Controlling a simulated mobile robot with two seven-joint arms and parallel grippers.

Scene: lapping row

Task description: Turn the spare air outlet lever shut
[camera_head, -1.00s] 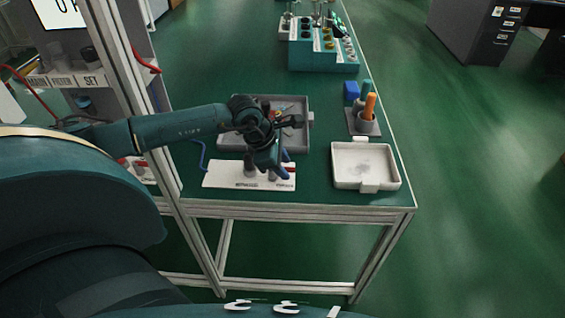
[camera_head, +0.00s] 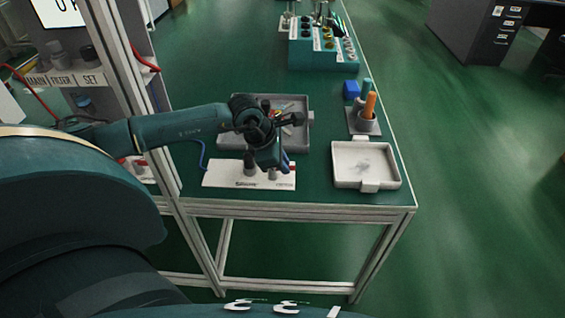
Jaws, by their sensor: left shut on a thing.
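A white board (camera_head: 225,176) with small dark labels lies near the table's front edge. A grey upright fitting (camera_head: 250,168) stands on it left of my gripper, and a second one is mostly behind the gripper. A dark blue part, which looks like a lever (camera_head: 286,163), shows at the right side of my left gripper (camera_head: 272,162). The left gripper points down over the right half of the board and is shut on this part. The fingertips and most of the lever are hidden, so its exact angle cannot be told. My right gripper is out of view.
Behind the board is a grey tray (camera_head: 304,138) with small items. A teal rack (camera_head: 325,56) is farther back. A frame post (camera_head: 150,120) rises at left.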

